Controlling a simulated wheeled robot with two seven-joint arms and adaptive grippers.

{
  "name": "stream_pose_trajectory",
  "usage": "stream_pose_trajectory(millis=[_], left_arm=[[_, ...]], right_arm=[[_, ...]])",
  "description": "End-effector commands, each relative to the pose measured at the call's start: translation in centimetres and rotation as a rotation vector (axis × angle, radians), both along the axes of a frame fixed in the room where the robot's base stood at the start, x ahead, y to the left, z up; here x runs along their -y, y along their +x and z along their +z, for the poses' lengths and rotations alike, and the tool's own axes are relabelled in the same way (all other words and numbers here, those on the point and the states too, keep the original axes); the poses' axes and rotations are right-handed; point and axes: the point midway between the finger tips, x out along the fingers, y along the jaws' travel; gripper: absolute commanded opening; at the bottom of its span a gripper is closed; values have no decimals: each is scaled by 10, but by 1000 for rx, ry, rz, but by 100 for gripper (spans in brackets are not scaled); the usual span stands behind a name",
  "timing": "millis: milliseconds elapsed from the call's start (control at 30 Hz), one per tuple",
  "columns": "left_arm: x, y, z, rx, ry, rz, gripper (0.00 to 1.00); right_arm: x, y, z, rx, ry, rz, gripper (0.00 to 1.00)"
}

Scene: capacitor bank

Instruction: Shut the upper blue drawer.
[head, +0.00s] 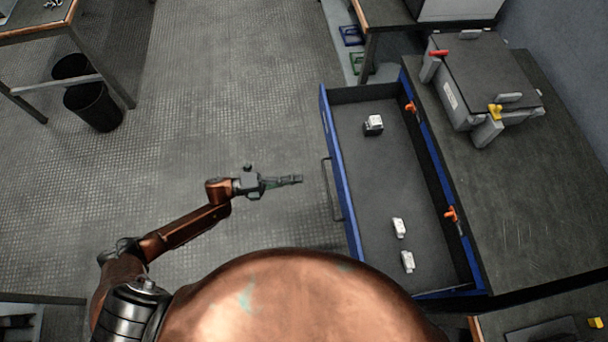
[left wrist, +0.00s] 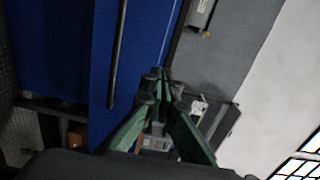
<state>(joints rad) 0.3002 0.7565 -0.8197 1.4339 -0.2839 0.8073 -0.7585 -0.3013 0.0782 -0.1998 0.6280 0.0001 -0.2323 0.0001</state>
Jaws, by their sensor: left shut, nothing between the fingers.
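The upper blue drawer (head: 342,175) stands pulled out from the workbench, its dark inside showing. Its bar handle (head: 331,190) runs along the front face. My left gripper (head: 298,179) is shut and empty, in front of the drawer. Its fingers point at the handle, with a small gap between in the head view. In the left wrist view the closed fingertips (left wrist: 160,74) show before the blue front (left wrist: 140,50), with the dark handle bar (left wrist: 118,50) to their left. My right gripper is not in view.
White parts lie in the drawer, one (head: 373,124) far and two (head: 399,228) near. Orange clips (head: 451,213) sit along its bench-side edge. A grey case (head: 482,75) stands on the bench top (head: 500,190). The floor left of the drawer is clear; a black bin (head: 95,105) stands far left.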

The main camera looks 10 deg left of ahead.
Motion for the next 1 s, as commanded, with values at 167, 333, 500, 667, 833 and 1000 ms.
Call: stream_pose_trajectory(millis=[167, 333, 500, 667, 833, 1000], left_arm=[[35, 11, 0, -1, -3, 0, 0], [69, 23, -1, -3, -4, 1, 0], [95, 31, -1, -4, -3, 2, 0], [110, 36, -1, -5, -2, 3, 0], [115, 38, -1, -5, -2, 4, 0], [115, 38, -1, -5, -2, 4, 0]], right_arm=[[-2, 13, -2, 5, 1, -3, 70], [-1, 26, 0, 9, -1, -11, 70], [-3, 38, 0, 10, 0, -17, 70], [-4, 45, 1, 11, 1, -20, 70], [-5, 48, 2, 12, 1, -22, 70], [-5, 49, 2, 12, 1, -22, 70]])
